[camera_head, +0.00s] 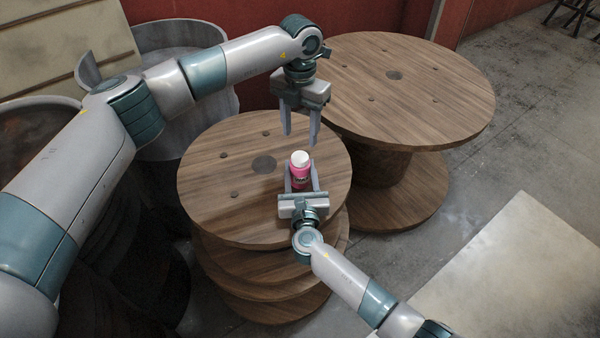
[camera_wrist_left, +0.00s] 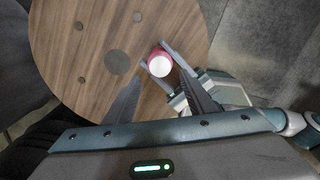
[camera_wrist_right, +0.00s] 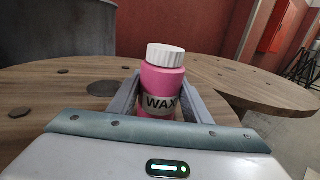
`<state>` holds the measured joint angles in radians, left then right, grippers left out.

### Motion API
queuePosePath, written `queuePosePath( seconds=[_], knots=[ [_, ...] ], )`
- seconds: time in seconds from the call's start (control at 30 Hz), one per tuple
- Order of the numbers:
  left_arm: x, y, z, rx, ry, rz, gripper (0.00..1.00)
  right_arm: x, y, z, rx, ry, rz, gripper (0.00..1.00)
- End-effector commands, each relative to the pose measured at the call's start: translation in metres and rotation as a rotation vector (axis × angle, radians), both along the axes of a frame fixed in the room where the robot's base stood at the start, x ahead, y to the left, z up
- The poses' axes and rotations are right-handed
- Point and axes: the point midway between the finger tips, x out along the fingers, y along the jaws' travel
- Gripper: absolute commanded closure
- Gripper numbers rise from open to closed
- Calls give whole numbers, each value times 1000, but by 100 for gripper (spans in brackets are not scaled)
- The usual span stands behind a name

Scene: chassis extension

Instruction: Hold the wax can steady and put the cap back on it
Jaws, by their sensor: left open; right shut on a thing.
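The pink wax can (camera_head: 300,180) stands upright on the near wooden spool table, and its "WAX" label faces the right wrist view (camera_wrist_right: 160,98). The white cap (camera_head: 300,158) sits on top of the can; in the right wrist view the cap (camera_wrist_right: 165,54) looks slightly tilted. My right gripper (camera_head: 301,178) is shut on the can from the near side, one finger on each side. My left gripper (camera_head: 300,138) is open and empty, pointing down above and behind the can. In the left wrist view the cap (camera_wrist_left: 160,66) shows from above, beyond the open fingers.
The near spool table (camera_head: 215,160) is otherwise bare. A second, larger spool table (camera_head: 430,90) stands behind to the right. A grey metal drum (camera_head: 190,110) stands at the left. A pale flat slab (camera_head: 510,270) lies on the floor at the right.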

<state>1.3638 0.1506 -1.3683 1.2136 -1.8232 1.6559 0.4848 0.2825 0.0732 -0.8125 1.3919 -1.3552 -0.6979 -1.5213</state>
Motion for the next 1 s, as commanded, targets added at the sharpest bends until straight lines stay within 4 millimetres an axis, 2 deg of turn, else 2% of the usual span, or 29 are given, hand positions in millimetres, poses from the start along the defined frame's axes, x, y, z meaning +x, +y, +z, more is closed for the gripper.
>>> queuePosePath(
  seconds=[0.27, 0.47, 1.0],
  knots=[
    [0, 0, -1, 0, 0, -2, 50, 0, 0, 0, 0, 1, 0, 100],
    [0, 0, -10, 0, 2, -2, 50, 0, 0, 0, 0, 1, 0, 100],
    [0, 0, -71, 0, 1, -2, 50, 0, 0, 0, 0, 1, 0, 100]
  ],
)
